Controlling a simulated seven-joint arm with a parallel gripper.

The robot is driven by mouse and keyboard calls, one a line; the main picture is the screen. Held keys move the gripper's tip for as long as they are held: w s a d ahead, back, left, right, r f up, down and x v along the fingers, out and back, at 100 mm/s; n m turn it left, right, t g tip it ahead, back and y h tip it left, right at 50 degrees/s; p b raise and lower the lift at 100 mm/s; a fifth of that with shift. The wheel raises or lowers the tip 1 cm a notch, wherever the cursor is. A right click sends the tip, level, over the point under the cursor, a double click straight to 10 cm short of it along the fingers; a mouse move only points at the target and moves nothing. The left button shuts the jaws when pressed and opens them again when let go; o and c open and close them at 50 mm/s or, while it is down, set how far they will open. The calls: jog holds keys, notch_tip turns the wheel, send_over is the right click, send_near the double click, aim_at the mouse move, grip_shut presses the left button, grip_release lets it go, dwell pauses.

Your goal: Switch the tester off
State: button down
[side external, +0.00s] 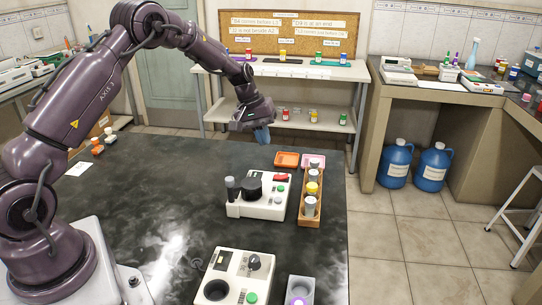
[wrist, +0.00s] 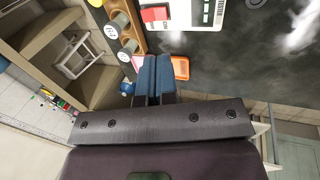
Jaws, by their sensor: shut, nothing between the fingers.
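The near device (side external: 225,263) has a dark knob, a dark round well and a green button. My gripper (side external: 262,134) is above and beyond the far device. Its blue fingertips (wrist: 153,72) are shut and empty. The switch's position is unclear.
A wooden rack (side external: 305,221) with several capped vials stands right beside the far device. An orange tray (side external: 287,159) and a pink tray (side external: 314,160) lie behind it. A grey holder (side external: 300,289) with a purple-topped item is near the front.

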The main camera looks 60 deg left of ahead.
aim_at(285, 175)
jog(key=shift+v, duration=1.7)
jog(key=shift+w+d+r+t+h, duration=0.2)
jog(key=shift+w+d+t+h, duration=0.1)
jog(key=shift+d, duration=0.1)
jog(key=shift+f, duration=0.1)
jog(key=x, duration=1.4)
jog(key=shift+s+a, duration=0.1)
jog(key=shift+s, duration=0.05)
